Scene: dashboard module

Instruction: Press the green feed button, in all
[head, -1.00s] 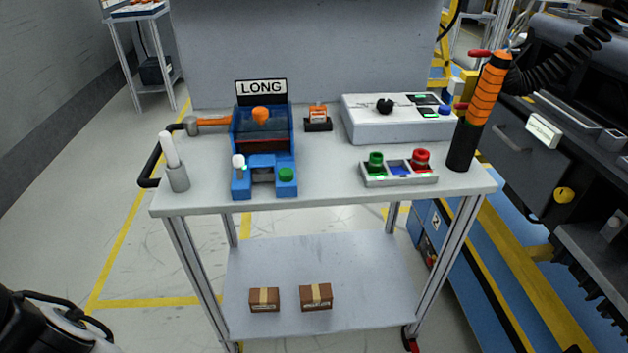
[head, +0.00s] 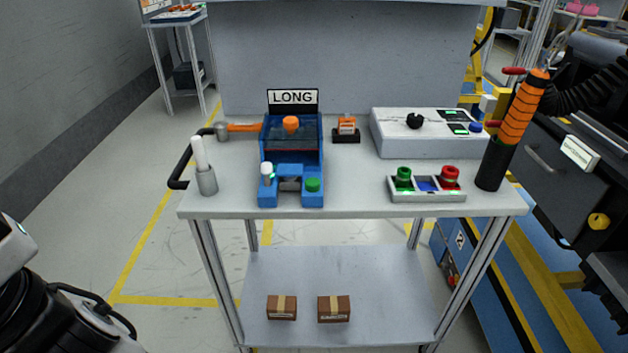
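A blue device (head: 291,150) with a "LONG" sign (head: 293,97) stands on the left half of the cart top. A green button (head: 313,185) sits on its front right, and a white-topped knob (head: 267,169) on its front left. A second green button (head: 404,174) is on a small grey box (head: 427,197) to the right, beside a red button (head: 450,175). I cannot tell from labels which green one is the feed button. Part of my arm shows at the lower left edge, apart from the cart. My gripper is not in view.
The grey cart top (head: 350,188) has free room between the blue device and the small box. A light control box (head: 430,135), an orange-and-black cylinder (head: 512,130) and a white stick in a holder (head: 205,178) stand on it. Two cartons (head: 333,308) lie on the lower shelf.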

